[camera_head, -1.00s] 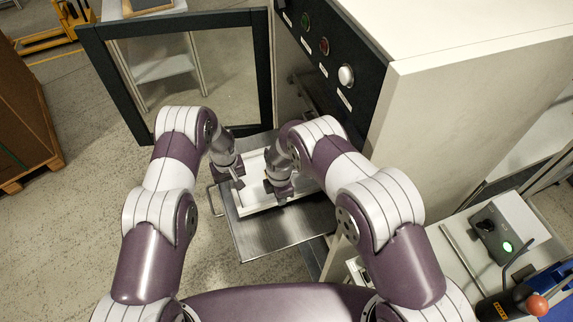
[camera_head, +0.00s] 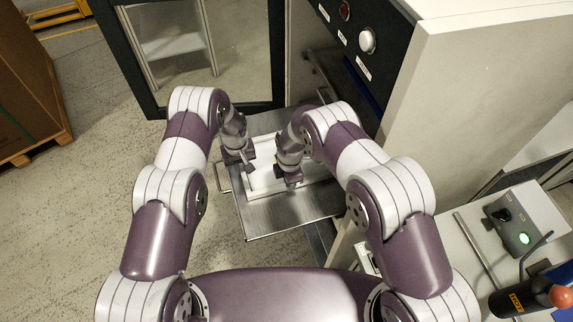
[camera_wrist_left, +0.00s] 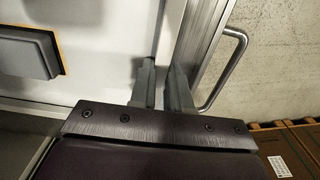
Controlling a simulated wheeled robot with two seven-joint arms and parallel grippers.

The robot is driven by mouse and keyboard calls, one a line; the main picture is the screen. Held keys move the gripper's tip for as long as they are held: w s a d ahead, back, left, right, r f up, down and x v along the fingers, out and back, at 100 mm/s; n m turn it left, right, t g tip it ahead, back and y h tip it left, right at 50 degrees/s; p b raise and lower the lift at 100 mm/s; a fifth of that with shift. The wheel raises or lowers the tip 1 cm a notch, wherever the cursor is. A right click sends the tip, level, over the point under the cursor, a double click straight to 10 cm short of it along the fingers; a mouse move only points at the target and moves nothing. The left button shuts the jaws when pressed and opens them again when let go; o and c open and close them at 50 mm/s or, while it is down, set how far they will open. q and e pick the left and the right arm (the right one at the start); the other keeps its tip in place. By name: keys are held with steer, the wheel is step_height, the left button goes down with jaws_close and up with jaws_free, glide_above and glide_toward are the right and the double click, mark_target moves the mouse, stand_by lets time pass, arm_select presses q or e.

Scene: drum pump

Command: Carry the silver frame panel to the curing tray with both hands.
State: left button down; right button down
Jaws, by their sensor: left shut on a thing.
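The silver frame panel (camera_head: 262,181) has a white face and lies level over the curing tray, partly hidden by my arms. The curing tray (camera_head: 285,215) is a bare metal sheet jutting from the cabinet, with a handle on its left. I cannot tell whether the panel rests on it. My left gripper (camera_head: 249,168) is at the panel's left part. In the left wrist view its fingers (camera_wrist_left: 163,88) are closed on the panel's edge strip, beside the tray's rim and handle. My right gripper (camera_head: 292,182) is at the panel farther right; its fingertips are too small to read.
The dark-framed glass door (camera_head: 245,55) stands open behind the tray. The cabinet (camera_head: 455,90) with its button panel rises at the right. A bench with a grey switch box (camera_head: 516,222) is at the lower right. Brown boxes (camera_head: 28,90) stand at the left; floor between is clear.

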arm_select(q)
steer(key=c, duration=1.1)
jaws_free()
steer(key=shift+w+a+p, duration=0.15)
steer(key=shift+w+p, duration=0.15)
steer(key=shift+p, duration=0.1)
steer(key=shift+c, duration=0.2)
arm_select(e)
steer(key=c, duration=1.1)
jaws_free()
steer(key=shift+s+d+f, duration=0.3)
steer(key=shift+s+f, duration=0.05)
steer(key=shift+c, duration=0.2)
arm_select(q)
steer(key=shift+o, duration=0.2)
steer(key=shift+s, duration=0.2)
arm_select(e)
steer(key=shift+o, duration=0.2)
steer(key=shift+r, duration=0.15)
steer(key=shift+w, duration=0.1)
steer(key=shift+w+a, duration=0.1)
steer(key=shift+w, duration=0.05)
